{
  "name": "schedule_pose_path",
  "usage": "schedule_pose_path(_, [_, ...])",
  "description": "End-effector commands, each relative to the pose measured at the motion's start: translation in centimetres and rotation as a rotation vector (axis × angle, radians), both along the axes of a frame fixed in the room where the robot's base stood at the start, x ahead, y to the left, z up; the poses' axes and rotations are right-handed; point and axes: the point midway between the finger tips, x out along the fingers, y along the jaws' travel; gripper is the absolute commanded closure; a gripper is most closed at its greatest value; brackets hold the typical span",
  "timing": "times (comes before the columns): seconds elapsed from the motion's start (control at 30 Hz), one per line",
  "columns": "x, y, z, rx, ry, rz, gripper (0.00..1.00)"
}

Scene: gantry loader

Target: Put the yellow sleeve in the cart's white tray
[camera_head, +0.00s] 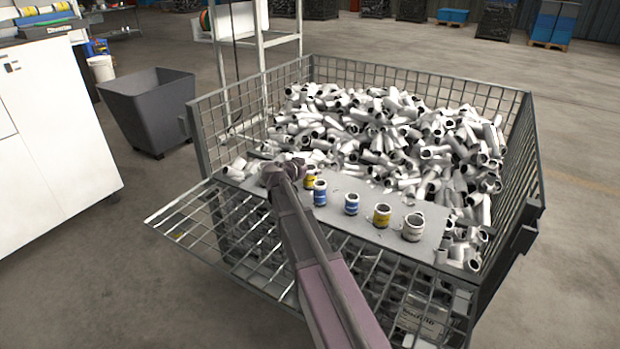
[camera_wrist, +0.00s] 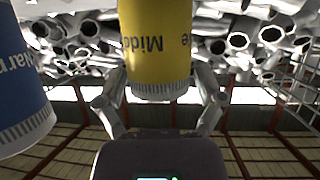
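The yellow sleeve (camera_head: 311,178) stands at the far left end of a row of sleeves on a grey board. It fills the upper middle of the wrist view (camera_wrist: 155,40), with lettering on its side. My gripper (camera_head: 291,168) is just left of it. In the wrist view the fingers (camera_wrist: 158,90) are spread, one on each side of the sleeve; contact cannot be told. A second yellow sleeve (camera_head: 382,215) stands farther right in the row. A white tray-like part (camera_head: 228,22) sits on a grey frame behind the crate; I cannot tell if it is the cart's tray.
A blue sleeve (camera_head: 320,193) stands close beside the yellow one. Another blue sleeve (camera_head: 352,204) and a white sleeve (camera_head: 412,227) share the board (camera_head: 345,228). The mesh crate (camera_head: 537,165) holds many grey fittings. A dark bin (camera_head: 150,108) and white cabinet (camera_head: 55,130) stand left.

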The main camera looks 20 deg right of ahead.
Motion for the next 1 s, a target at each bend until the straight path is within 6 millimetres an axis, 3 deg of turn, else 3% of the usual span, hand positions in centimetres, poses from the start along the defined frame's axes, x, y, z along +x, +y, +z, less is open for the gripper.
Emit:
schedule_pose_path(0.03, [0.0, 0.0, 0.0, 0.000, 0.000, 0.000, 0.45])
schedule_pose_path(0.2, [0.0, 0.0, 0.0, 0.000, 0.000, 0.000, 0.92])
schedule_pose_path(0.67, [0.0, 0.0, 0.4, 0.000, 0.000, 0.000, 0.93])
schedule_pose_path(1.0, [0.0, 0.0, 2.6, -0.001, -0.001, 0.000, 0.93])
